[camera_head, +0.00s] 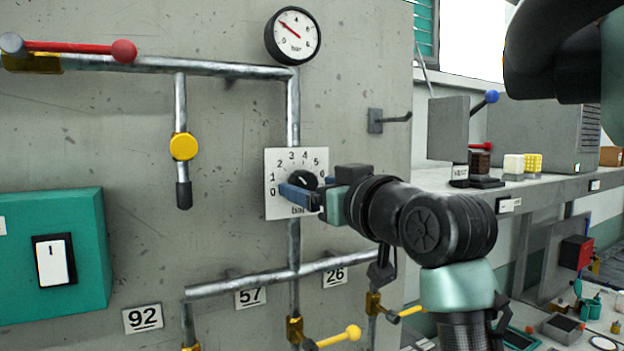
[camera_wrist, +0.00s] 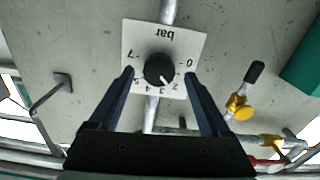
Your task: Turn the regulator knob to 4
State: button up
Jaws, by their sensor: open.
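The black regulator knob (camera_head: 305,180) sits on a white dial plate (camera_head: 279,207) with numbers, on the grey wall. In the wrist view the knob (camera_wrist: 159,68) appears upside down on its plate (camera_wrist: 140,33), marked "bar". Its white mark points down and right, seemingly between 2 and 3. My gripper (camera_head: 303,189) is at the dial from the right. In the wrist view its blue fingers (camera_wrist: 158,74) are open, one on each side of the knob, with gaps showing. The fingers hide some numbers and part of the knob in the head view.
A round pressure gauge (camera_head: 293,36) above has its red needle toward the upper left. Pipes (camera_head: 293,110) run above and below the dial. A yellow-knobbed valve (camera_head: 183,146) and a green switch box (camera_head: 83,270) are left. A wall hook (camera_head: 388,118) is right.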

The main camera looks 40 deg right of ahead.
jog(key=shift+w+d, duration=0.2)
jog(key=shift+w, duration=0.25)
jog(key=shift+c, duration=0.3)
grip_shut()
jog(key=shift+a, duration=0.1)
jog(key=m+p, duration=0.1)
jog(key=m, duration=0.4)
jog(key=shift+m+p, duration=0.3)
jog(key=m+p, duration=0.2)
jog(key=m, duration=0.4)
jog(key=shift+f, duration=0.1)
dwell(0.3)
